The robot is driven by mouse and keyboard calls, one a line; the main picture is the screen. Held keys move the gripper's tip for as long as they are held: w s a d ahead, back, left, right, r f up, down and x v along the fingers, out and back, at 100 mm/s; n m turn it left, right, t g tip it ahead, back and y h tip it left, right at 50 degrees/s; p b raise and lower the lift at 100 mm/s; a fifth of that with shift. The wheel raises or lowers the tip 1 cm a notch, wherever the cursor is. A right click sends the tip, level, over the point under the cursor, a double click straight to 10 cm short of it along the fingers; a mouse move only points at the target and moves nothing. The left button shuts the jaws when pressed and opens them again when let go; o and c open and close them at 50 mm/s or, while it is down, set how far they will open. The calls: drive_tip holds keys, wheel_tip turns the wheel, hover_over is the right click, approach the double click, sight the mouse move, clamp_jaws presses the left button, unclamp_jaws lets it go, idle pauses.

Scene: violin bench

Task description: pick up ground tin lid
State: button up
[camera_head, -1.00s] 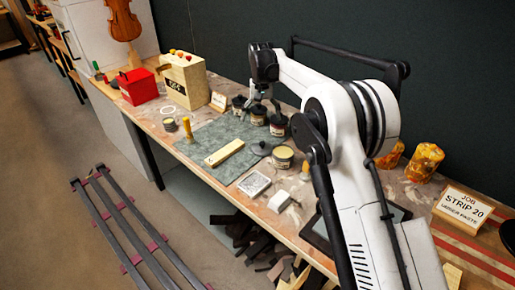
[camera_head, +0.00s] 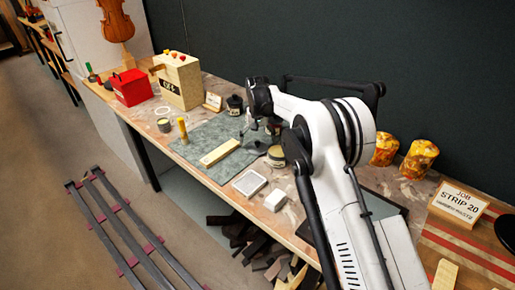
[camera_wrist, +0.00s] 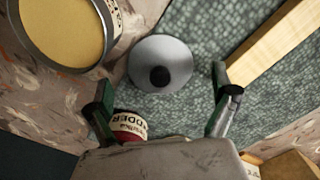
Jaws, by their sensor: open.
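The tin lid (camera_wrist: 160,64) is a grey disc with a dark round knob, lying flat on the green-grey mat (camera_wrist: 190,18) in the wrist view. In the head view the lid (camera_head: 256,148) is small and partly hidden near my gripper. My gripper (camera_wrist: 163,92) is open and empty, its two fingers spread on either side of the lid's near edge, apart from it. An open round tin with yellowish contents (camera_wrist: 66,32) stands left of the lid; the tin (camera_head: 276,156) also shows in the head view. Height above the lid is hard to tell.
A red-labelled jar (camera_wrist: 128,124) is close by my left finger. A pale wooden bar (camera_wrist: 280,48) lies right of the lid. A white-framed square (camera_head: 249,183) and a white block (camera_head: 275,200) lie near the bench's front edge. A dark jar (camera_head: 235,105) stands behind the mat.

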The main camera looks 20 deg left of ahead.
drive_tip(key=shift+f, duration=0.8)
drive_tip(key=c, duration=1.1)
drive_tip(key=shift+o, duration=0.2)
drive_tip(key=shift+r, duration=0.15)
